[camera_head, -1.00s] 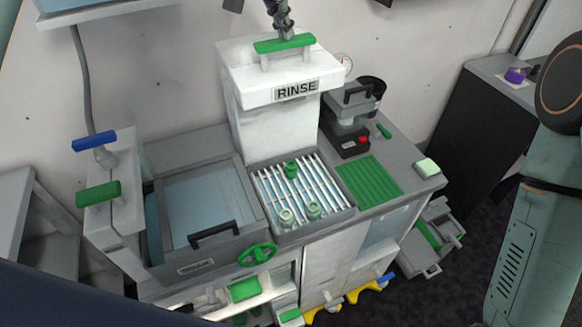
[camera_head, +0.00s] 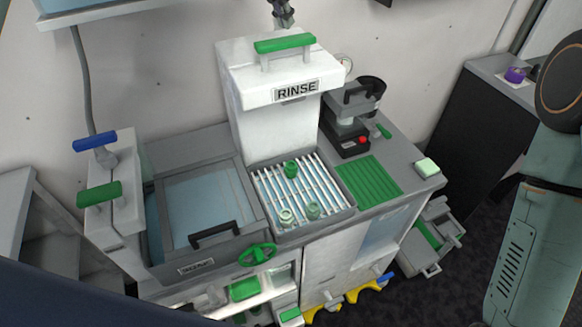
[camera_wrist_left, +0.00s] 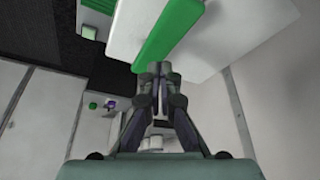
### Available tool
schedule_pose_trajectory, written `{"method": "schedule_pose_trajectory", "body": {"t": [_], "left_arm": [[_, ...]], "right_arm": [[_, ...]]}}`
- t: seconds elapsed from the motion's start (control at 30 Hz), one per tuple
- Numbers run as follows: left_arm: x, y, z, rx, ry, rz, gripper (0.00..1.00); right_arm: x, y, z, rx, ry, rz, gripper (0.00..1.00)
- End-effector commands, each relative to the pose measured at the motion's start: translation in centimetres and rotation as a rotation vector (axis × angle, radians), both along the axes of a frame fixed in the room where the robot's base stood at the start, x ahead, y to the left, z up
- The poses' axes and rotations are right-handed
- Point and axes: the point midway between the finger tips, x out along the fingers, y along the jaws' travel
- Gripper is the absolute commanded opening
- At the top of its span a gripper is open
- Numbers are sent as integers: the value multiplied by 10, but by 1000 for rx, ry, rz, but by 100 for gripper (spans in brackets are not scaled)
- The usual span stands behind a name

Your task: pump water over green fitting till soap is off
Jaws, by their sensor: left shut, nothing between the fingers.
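The white rinse tower (camera_head: 284,127) carries a green bar handle (camera_head: 285,43) on its top. My left gripper (camera_head: 282,22) is shut and empty just above the handle, at the top of the head view. In the left wrist view its closed fingertips (camera_wrist_left: 160,70) are near the green handle (camera_wrist_left: 172,35); I cannot tell whether they touch. On the slatted rack (camera_head: 335,187) below the tower stand a green fitting (camera_head: 291,169) at the back and two paler green fittings (camera_head: 286,217) (camera_head: 313,210) at the front. Soap on them is too small to judge.
A lidded basin (camera_head: 205,200) with a black handle is left of the rack, beside blue (camera_head: 95,140) and green (camera_head: 99,193) levers. A green ribbed mat (camera_head: 369,181) and a grey press-like device (camera_head: 349,122) are to the right.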

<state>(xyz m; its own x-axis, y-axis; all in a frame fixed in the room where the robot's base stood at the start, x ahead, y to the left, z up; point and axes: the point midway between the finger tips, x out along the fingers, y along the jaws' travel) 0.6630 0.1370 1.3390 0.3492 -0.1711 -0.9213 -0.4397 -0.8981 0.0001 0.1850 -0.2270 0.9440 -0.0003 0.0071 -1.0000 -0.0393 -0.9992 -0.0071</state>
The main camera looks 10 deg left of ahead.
Motion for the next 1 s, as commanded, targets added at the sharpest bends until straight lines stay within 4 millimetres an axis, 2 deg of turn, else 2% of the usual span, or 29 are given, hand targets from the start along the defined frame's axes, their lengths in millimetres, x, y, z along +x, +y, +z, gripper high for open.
{"method": "schedule_pose_trajectory", "body": {"t": [0.5, 1.0], "left_arm": [[0, 0, 45, 0, -2, 0, 0], [0, 0, 50, 0, 0, 1, 0]], "right_arm": [[0, 0, 0, 0, 0, 0, 0], [0, 0, 0, 0, 0, 0, 0]]}}
